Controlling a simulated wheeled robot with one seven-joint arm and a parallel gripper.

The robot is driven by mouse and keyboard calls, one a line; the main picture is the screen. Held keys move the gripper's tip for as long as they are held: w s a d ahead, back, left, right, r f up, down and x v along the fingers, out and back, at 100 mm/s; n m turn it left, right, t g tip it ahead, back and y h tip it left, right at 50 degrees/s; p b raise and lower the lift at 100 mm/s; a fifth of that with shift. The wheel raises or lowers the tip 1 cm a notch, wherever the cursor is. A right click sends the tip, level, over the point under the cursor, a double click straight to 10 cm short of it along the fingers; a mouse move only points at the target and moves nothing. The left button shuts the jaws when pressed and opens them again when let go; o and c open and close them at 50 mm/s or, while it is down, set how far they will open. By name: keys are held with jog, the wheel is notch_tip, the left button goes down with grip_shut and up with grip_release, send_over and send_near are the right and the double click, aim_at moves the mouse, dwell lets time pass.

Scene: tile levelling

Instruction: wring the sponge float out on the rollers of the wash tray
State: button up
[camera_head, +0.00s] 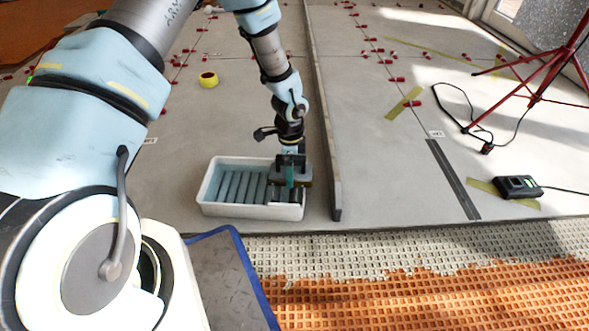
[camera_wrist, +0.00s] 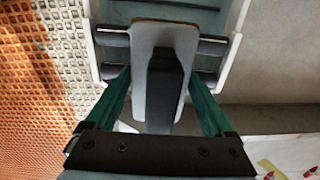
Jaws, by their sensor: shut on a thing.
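The white wash tray (camera_head: 210,205) stands on the grey floor, with a row of ribs in its left and middle part. My gripper (camera_head: 290,178) is over the tray's right end, pointing down, and is shut on the sponge float (camera_head: 304,178). In the wrist view, the float's dark handle (camera_wrist: 165,85) lies between my green fingers (camera_wrist: 160,80), with its pale plate (camera_wrist: 182,42) beyond. Grey rollers (camera_wrist: 212,46) show on both sides of the plate, inside the tray. The plate hides the rollers' middle. I cannot tell whether the sponge touches them.
A long straightedge (camera_head: 325,120) lies just right of the tray. A blue-edged grey slab (camera_head: 225,280) is in front. A yellow tape roll (camera_head: 208,80), red clips, a red tripod (camera_head: 535,95) and a black device (camera_head: 517,187) stand apart. Floor left of the tray is clear.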

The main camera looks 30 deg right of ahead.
aim_at(277, 170)
jog(key=shift+w+a, duration=0.15)
jog(key=shift+a, duration=0.15)
jog(key=shift+w+a+p, duration=0.45)
jog(key=shift+a+p, duration=0.05)
jog(key=shift+a, duration=0.25)
jog(key=shift+w+a+f+p, duration=0.1)
jog(key=shift+w+a+p, duration=0.3)
jog(key=shift+a, duration=0.45)
jog(key=shift+d, duration=0.1)
jog(key=shift+s+d+r+p, duration=0.15)
jog(key=shift+s+d, duration=0.3)
jog(key=shift+d, duration=0.35)
jog(key=shift+s+d+r+p, duration=0.15)
jog(key=shift+s+d, duration=0.3)
jog(key=shift+d, duration=0.35)
jog(key=shift+f, duration=0.1)
jog(key=shift+d, duration=0.1)
